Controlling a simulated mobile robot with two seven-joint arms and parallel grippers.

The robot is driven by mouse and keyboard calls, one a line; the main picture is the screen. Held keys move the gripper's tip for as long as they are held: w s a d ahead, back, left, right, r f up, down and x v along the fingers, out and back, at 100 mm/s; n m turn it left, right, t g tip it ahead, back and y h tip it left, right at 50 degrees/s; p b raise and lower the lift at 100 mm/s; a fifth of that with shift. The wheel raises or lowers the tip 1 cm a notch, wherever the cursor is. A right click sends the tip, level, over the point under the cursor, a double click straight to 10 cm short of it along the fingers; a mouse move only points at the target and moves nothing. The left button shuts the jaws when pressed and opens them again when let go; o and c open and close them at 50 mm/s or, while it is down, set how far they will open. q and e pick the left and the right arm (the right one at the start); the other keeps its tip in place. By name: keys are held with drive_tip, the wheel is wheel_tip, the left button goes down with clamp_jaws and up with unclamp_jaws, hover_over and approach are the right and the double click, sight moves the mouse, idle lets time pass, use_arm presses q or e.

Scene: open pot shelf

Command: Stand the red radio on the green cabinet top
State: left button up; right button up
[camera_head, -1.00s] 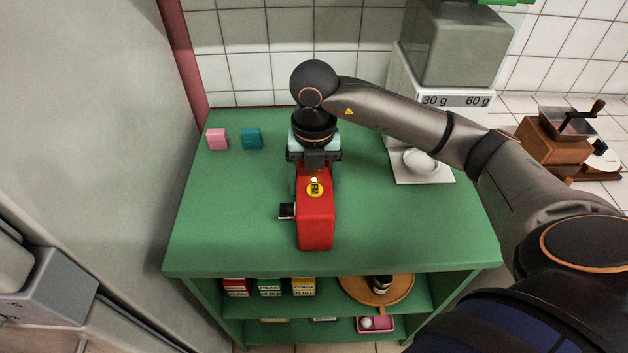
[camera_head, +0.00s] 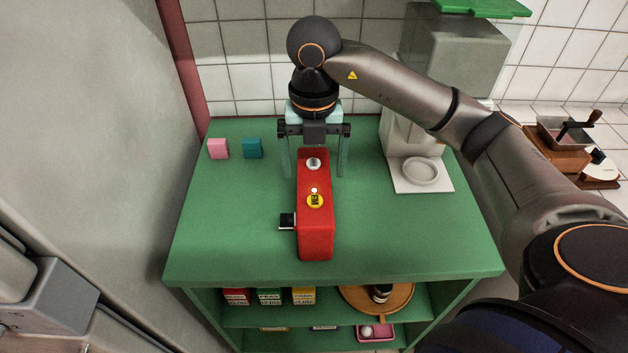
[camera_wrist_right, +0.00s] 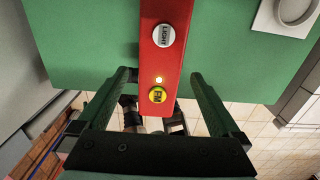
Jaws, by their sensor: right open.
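The red radio (camera_head: 316,228) rests on the green cabinet top (camera_head: 230,215), its narrow face with a white button and a yellow button turned up and a black knob sticking out to the left. It also shows in the right wrist view (camera_wrist_right: 163,60). My right gripper (camera_head: 314,172) is open and empty at the radio's far end. Its two pale green fingers stand on either side of the radio, with clear gaps. In the right wrist view the gripper (camera_wrist_right: 160,77) frames the radio's end between its spread fingers. My left gripper is out of view.
A pink block (camera_head: 218,148) and a teal block (camera_head: 253,148) sit at the back left. The cabinet top's front left is clear.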

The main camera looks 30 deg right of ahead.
drive_tip(key=shift+r+p, duration=0.4)
drive_tip(key=shift+r, duration=1.85)
